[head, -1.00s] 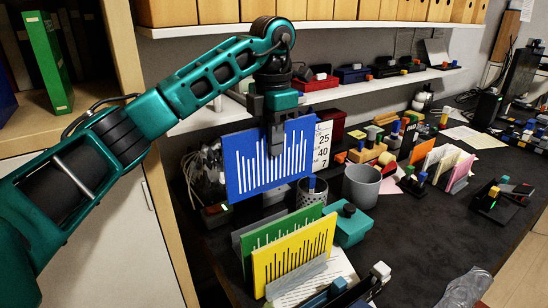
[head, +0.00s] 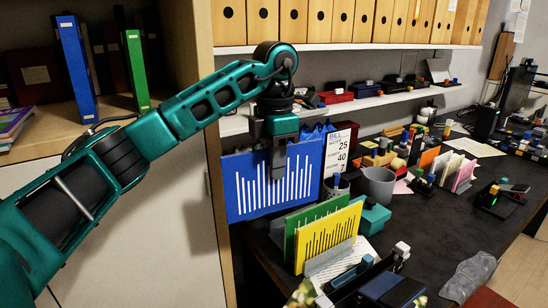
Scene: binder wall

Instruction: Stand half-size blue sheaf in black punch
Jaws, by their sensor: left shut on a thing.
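A blue sheaf (head: 240,195) with white bars of differing lengths hangs upright from my left gripper (head: 278,172). The gripper points down, and its fingers are shut on the sheaf's upper middle. The sheaf is left of the desk's standing papers and in front of the cabinet's side edge. A dark, low device with blue and white parts (head: 385,280) sits at the desk's front; I cannot tell whether it is the black punch. Dark punch-like devices (head: 391,87) also stand on the wall shelf. My right gripper is out of view.
A green sheaf (head: 298,222) and a yellow sheaf (head: 328,238) stand at the desk's near left. Bare dark desk (head: 430,225) lies to the right.

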